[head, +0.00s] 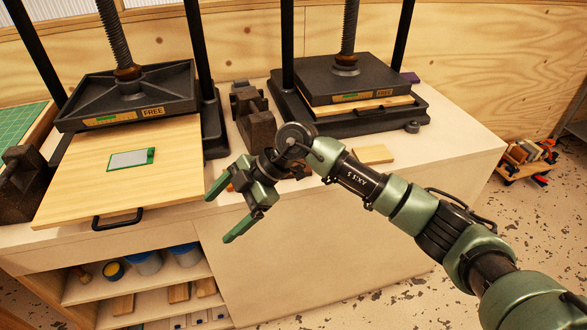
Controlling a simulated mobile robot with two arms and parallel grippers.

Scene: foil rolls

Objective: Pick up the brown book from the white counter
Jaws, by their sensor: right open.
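The pale counter (460,147) runs across the view. I cannot clearly make out a brown book on it. A small flat tan piece (373,154) lies on the counter right of my wrist; I cannot tell if it is a book or wood. Some brown shows behind my right wrist, mostly hidden by it. My right gripper (221,214) is open and empty, its green fingers pointing left near the counter's front edge, beside the board. My left gripper is not in view.
Two black presses (130,95) (350,77) stand on the counter, with dark brown metal blocks (256,122) between them. A wooden board (75,190) with a black handle juts from the left press, bearing a green-edged grey plate (131,159). Shelves with tubs (146,262) lie below.

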